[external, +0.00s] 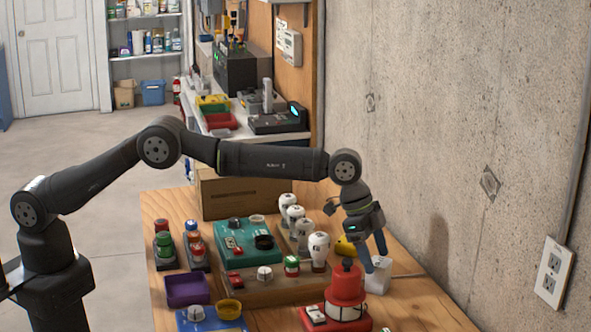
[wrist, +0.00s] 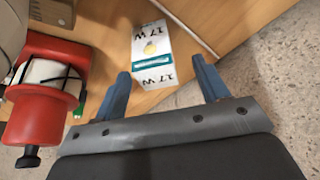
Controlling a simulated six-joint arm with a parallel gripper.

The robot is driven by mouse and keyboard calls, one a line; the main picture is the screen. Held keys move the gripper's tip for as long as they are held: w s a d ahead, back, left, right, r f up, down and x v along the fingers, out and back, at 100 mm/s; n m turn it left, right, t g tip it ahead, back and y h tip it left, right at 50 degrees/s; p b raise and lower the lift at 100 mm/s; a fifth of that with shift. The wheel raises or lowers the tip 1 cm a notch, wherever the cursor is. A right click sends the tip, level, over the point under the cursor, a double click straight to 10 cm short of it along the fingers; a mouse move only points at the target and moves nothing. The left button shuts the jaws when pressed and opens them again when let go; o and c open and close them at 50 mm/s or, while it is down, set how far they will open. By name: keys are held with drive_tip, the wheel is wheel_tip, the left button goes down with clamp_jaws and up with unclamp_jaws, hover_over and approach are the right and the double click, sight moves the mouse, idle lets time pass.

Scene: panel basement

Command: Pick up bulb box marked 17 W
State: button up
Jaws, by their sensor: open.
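The bulb box (wrist: 152,48) is white with a teal band, a yellow bulb picture and "17 W" printed on it. In the wrist view it lies ahead of my fingers, between their lines and nearer the left one. In the external view the small white box (external: 378,275) stands on the table's right side, just below my gripper (external: 374,256). Whether a finger touches the box cannot be told.
A red lantern-like device (external: 346,292) stands close left of the box, and it also shows in the wrist view (wrist: 45,85). Several bulbs (external: 318,250), a teal panel (external: 245,240) and a purple tray (external: 187,289) crowd the table (external: 420,305). A concrete wall (external: 450,130) rises at right.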

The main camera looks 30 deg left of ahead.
sight(378, 273)
drive_tip(key=x, duration=0.5)
drive_tip(key=shift+s+a, duration=0.15)
drive_tip(key=shift+s, duration=0.15)
drive_tip(key=c, duration=1.1)
drive_tip(key=shift+o, duration=0.2)
